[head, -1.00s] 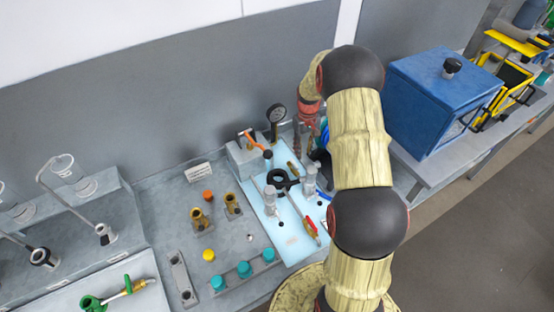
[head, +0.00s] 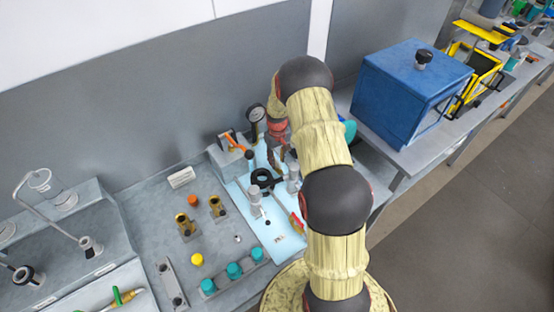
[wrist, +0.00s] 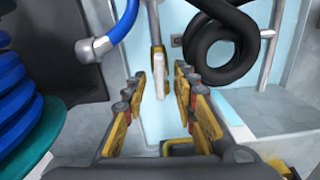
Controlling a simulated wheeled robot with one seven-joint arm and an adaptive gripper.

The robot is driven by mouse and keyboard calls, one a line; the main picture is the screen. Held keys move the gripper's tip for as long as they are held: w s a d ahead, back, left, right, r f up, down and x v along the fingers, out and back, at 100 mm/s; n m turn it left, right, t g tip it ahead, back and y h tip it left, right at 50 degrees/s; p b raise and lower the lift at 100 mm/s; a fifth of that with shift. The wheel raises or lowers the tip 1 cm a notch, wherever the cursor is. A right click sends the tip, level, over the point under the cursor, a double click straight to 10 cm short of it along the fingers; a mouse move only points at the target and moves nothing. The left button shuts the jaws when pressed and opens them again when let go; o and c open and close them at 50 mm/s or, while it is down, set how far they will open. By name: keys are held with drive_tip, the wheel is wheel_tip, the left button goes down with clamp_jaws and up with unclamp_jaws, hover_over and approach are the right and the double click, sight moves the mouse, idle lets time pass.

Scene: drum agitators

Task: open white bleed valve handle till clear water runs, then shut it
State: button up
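Gaps show between the handle and both fingers; I cannot tell how far the handle lies beyond the tips. In the head view, my gripper (head: 281,152) is low over the right part of the pale blue panel. My arm hides much of that area, and I cannot make out the white handle there. No running water can be made out.
A black hose coil (wrist: 215,45) and a blue hose (wrist: 112,35) flank the valve. Blue and teal discs (wrist: 20,105) stand close at left. The pressure gauge (head: 257,115) and black ring (head: 262,181) are near my gripper. A blue box (head: 408,92) stands right.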

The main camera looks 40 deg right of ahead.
drive_tip(key=c, duration=0.4)
clamp_jaws()
